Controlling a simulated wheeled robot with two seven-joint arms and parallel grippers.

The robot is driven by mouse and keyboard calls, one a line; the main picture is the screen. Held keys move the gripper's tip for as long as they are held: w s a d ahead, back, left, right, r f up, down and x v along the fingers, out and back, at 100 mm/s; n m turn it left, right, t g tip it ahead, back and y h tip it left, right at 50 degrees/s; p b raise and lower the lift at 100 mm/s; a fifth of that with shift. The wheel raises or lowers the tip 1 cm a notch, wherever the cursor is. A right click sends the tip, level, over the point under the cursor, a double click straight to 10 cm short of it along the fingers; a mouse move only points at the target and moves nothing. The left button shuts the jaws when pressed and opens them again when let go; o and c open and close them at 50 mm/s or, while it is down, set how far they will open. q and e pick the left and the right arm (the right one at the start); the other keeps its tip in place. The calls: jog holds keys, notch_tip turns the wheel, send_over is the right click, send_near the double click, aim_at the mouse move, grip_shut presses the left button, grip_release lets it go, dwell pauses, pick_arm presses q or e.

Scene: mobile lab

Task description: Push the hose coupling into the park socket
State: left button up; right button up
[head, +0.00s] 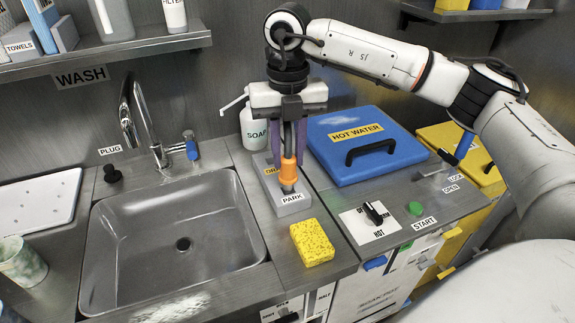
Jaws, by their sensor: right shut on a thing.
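The orange hose coupling (288,170) stands about upright above the front end of a grey block. This block is the park socket (293,201), labelled PARK on its front, with a partly hidden second label further back. My right gripper (288,150) points down from above, its purple fingers shut on the coupling. A dark tip under the orange part meets the block's top; I cannot tell how deep it sits. A dark hose runs up from the coupling between the fingers. My left gripper is not in view.
A yellow sponge (312,243) lies just in front of the block. The sink (172,235) and tap (150,130) are to the left. A soap bottle (254,128) stands behind. The blue HOT WATER lid (365,143) and a black knob (375,213) are to the right.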

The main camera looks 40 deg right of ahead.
jog(key=shift+f, duration=1.85)
jog(key=o, duration=1.1)
jog(key=shift+r, duration=0.1)
notch_tip(320, 180, up, 12)
jog(key=shift+r, duration=0.15)
